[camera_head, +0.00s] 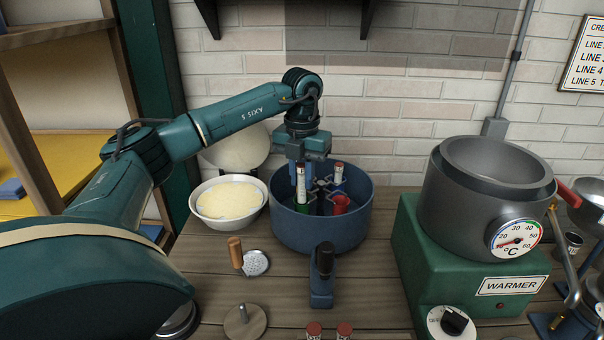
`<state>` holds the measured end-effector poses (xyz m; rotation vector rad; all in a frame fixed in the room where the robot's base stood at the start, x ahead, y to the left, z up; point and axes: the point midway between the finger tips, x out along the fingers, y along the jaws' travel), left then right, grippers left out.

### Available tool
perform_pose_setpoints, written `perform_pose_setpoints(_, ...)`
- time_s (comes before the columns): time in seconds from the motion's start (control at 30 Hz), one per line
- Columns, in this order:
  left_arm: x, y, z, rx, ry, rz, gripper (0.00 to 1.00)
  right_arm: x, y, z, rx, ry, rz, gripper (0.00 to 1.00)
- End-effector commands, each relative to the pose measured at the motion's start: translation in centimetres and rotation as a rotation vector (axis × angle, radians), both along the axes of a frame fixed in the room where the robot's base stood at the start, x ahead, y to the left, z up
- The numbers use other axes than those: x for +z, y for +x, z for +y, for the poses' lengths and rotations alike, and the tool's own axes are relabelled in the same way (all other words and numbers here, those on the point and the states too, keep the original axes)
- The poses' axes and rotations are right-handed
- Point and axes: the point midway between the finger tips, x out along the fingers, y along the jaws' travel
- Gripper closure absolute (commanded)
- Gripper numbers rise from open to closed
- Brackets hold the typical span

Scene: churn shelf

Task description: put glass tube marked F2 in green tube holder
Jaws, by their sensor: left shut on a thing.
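My left gripper (302,172) reaches down into a round blue bowl (283,236) and is shut on a glass tube (300,188). This tube has a white label; I cannot read its marking. It is upright, with its lower end at the green tube holder (302,208) inside the bowl; I cannot tell how deep it sits. A second white-labelled tube (338,173) stands to the right near the red tube holder (341,203). The gripper hides part of the bowl's inside. My right gripper is not in view.
Two red-capped tubes (314,330) stand at the front edge of the picture. A bowl of pale yellow stuff (229,199) is left of the blue bowl. A green warmer (470,275) with a grey pot (470,200) stands right. A wooden-handled skimmer (256,263) lies in front.

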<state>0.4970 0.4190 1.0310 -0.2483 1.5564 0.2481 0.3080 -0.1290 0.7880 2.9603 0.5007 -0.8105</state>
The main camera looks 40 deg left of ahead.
Motion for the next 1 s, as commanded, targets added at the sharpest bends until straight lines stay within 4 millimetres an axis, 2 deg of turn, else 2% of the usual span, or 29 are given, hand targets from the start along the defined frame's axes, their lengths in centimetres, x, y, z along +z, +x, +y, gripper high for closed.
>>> perform_pose_setpoints(1.0, -1.5, 0.0, 0.0, 0.0, 0.0, 0.0, 1.0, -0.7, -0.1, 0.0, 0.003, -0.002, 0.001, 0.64)
